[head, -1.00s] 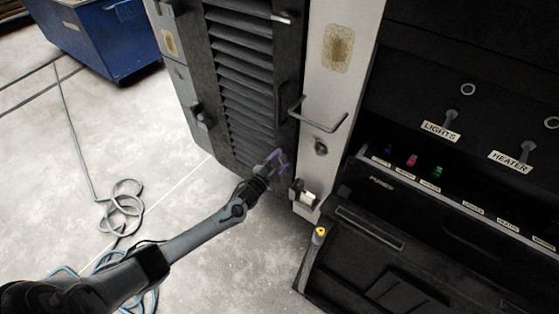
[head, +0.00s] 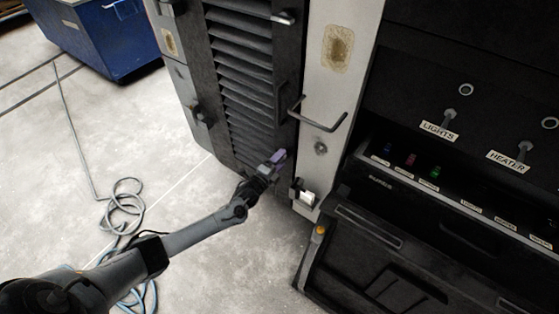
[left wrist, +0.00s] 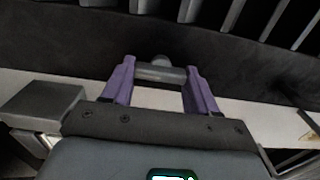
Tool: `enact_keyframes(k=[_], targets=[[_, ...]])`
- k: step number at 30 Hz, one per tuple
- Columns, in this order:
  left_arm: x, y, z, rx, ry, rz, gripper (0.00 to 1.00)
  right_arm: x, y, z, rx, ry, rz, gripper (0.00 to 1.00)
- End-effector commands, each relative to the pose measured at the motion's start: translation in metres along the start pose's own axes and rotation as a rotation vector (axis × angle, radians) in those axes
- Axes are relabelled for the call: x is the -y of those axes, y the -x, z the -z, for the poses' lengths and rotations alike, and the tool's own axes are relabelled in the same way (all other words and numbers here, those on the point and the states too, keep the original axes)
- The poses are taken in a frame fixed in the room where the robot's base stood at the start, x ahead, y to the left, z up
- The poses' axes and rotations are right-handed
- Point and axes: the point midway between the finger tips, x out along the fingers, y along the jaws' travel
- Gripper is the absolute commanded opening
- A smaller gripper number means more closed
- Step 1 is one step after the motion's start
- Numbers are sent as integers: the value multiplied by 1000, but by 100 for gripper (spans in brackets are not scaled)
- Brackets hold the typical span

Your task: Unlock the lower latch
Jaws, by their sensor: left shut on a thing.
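The louvred panel (head: 240,85) of the dark cabinet door stands upright in the head view. My left gripper (head: 279,157) is at the door's lower right edge, with its purple fingers close together. In the left wrist view my left gripper (left wrist: 160,78) is shut on the lower latch (left wrist: 160,74), a short grey cylindrical handle in front of the dark door. In the head view the fingers hide this handle. The upper latch (head: 283,18), a light bar, is near the top of the door. My right gripper is not in view.
A bent grab handle (head: 320,122) sticks out from the pale post right of the door. A black and white block (head: 303,193) is just right of my left gripper. A black switch console (head: 440,190) fills the right. Coiled cable (head: 122,212) lies on the floor.

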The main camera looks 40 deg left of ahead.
Motion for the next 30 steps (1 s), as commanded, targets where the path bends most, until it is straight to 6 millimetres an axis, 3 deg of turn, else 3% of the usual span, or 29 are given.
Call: enact_keyframes(k=[11, 12, 17, 30], targets=[[0, 0, 0, 0, -8, 0, 28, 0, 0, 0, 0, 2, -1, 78], [0, 0, 0, 0, -8, 0, 60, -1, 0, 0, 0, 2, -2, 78], [0, 0, 0, 0, -7, 0, 84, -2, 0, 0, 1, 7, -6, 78], [0, 9, 0, 0, -6, -2, 84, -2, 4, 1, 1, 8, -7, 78]])
